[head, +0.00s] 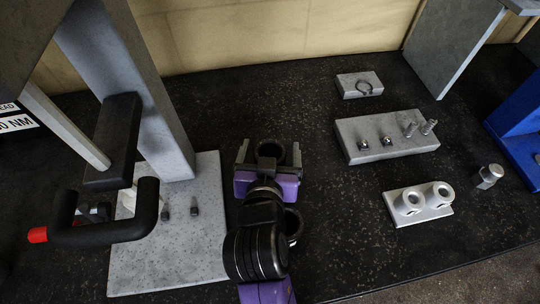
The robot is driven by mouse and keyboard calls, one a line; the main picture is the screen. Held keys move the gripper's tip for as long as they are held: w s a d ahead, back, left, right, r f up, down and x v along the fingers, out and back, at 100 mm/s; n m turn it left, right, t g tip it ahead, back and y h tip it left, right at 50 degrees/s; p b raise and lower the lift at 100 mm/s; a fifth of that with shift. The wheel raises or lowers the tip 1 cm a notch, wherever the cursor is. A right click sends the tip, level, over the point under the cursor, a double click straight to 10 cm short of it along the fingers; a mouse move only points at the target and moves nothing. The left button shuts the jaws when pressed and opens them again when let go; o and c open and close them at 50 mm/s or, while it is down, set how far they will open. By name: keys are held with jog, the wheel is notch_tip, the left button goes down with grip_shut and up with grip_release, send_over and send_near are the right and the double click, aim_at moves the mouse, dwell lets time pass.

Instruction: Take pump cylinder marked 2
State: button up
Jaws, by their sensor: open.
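Two light grey hollow cylinders stand side by side on a small pale plate (430,213) at the right: a left one (408,203) and a right one (438,195). Each has a small dark mark, too small to read, so I cannot tell which is marked 2. My gripper (269,152), with purple parts, is open over the middle of the dark bench, well left of these cylinders. A dark round rim shows between its fingers, and another dark ring (293,225) shows beside my arm; both are partly hidden, and I cannot tell what they are.
A grey block (385,148) with small metal parts and a smaller block with a ring (358,88) stand behind the plate. A loose metal fitting (488,177) lies right of it. A grey upright on a base plate (205,255) and a black bent handle (105,232) stand left.

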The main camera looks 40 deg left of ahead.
jog(key=shift+x, duration=0.75)
jog(key=shift+c, duration=0.5)
jog(key=c, duration=1.8)
jog(key=shift+r, duration=0.1)
grip_shut()
jog(key=shift+r, duration=0.1)
